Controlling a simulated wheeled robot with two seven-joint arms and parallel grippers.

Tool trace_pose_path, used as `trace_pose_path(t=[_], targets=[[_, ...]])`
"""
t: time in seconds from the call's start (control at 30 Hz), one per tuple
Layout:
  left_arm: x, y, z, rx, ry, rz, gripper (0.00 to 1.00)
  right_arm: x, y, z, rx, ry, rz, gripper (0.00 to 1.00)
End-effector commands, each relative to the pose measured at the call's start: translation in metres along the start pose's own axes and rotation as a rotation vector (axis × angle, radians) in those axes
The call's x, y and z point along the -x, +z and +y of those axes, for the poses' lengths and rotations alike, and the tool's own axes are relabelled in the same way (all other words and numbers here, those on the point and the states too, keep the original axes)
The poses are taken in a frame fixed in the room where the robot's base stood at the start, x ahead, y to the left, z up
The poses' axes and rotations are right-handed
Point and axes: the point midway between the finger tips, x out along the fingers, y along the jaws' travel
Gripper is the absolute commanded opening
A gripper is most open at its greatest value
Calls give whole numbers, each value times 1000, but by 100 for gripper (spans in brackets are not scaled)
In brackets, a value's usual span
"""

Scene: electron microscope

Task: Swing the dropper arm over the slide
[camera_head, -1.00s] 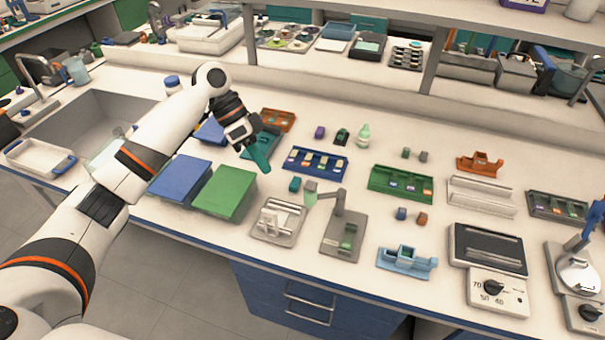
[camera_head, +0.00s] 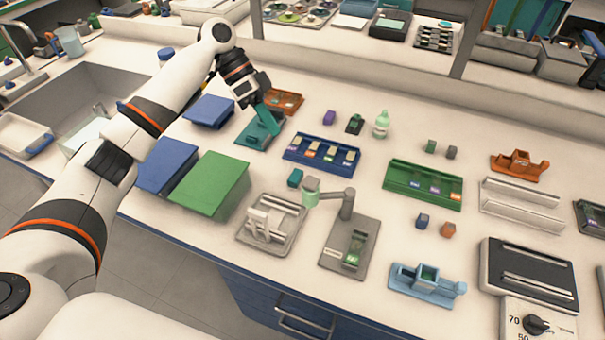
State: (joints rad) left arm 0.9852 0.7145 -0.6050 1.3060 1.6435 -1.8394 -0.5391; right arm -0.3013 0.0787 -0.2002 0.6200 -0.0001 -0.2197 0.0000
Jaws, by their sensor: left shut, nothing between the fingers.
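The dropper station (camera_head: 340,262) is a grey plate near the bench's front edge, with an upright post. Its grey dropper arm (camera_head: 333,196) reaches left from the post and carries a pale green dropper head (camera_head: 310,190) at its end. My right gripper is out of view.
A grey tray (camera_head: 270,222) stands left of the station, a light blue holder (camera_head: 427,285) right. Green (camera_head: 212,184) and blue (camera_head: 166,166) boxes lie left.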

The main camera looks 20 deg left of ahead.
Motion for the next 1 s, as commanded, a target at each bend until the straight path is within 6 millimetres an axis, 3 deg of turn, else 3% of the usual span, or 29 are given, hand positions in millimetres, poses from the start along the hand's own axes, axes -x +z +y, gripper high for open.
trace_pose_path(t=[0.27, 0.43, 0.9, 1.0], targets=[[1, 0, 0, 0, 1, 0, 0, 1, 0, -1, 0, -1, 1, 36], [-9, 0, 0, 0, -1, 3, 0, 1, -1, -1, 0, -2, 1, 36], [-102, 0, -1, 1, -4, 2, 0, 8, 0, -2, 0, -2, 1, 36], [-107, 0, -17, -3, -1, 2, 0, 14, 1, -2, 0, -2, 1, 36]])
